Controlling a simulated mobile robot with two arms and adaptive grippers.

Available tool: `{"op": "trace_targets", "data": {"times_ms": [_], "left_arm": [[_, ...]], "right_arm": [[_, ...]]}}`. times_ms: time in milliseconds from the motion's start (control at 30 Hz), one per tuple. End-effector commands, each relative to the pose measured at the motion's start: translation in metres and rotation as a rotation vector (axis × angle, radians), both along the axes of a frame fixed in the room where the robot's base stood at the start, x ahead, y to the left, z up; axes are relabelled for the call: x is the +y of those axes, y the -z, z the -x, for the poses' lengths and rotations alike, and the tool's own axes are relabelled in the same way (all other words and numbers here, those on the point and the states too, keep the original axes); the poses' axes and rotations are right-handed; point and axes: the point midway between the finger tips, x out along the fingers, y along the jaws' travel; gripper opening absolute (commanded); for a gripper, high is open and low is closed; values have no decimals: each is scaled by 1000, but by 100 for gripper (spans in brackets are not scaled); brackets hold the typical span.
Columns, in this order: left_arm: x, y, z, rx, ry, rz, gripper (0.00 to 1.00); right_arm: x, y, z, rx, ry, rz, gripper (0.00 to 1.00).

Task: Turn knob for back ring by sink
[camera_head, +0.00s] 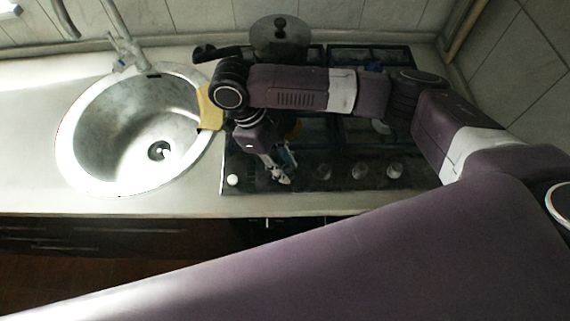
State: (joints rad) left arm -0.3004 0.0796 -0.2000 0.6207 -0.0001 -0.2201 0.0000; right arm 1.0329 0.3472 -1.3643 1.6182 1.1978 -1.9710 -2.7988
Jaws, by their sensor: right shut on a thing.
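The black stove (345,184) is set in the counter to the right of the sink. A row of knobs runs along its front edge; a knob (324,172), another knob (359,170) and a third knob (394,169) show clearly to the right of my gripper. My right gripper (281,178) points down at the left part of this row and is shut on a knob that its fingers mostly hide. A small white round button (233,180) is at the stove's front left corner. My right arm hides much of the rings. My left gripper is not in view.
The round steel sink (85,181) with a tap (124,50) is at the left. A lidded pot (280,38) stands at the stove's back, behind my arm. A yellow item (208,108) lies between sink and stove. The front counter strip (180,203) is clear.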

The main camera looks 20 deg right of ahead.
Motion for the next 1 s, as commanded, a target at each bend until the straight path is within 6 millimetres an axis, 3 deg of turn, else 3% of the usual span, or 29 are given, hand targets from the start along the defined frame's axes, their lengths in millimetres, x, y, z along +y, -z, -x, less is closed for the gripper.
{"op": "trace_targets", "data": {"times_ms": [367, 400, 533, 833, 1000], "left_arm": [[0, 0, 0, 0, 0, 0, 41], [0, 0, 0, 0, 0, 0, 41], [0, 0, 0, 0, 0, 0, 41], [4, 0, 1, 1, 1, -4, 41], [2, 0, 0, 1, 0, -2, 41]], "right_arm": [[0, -1, -1, -3, -3, 0, 1], [0, -1, -1, -3, -3, 0, 28], [0, -1, -1, -2, -3, -1, 42], [1, -1, -1, -1, -3, 0, 43], [7, -18, -5, -3, -3, -1, 43]]}}
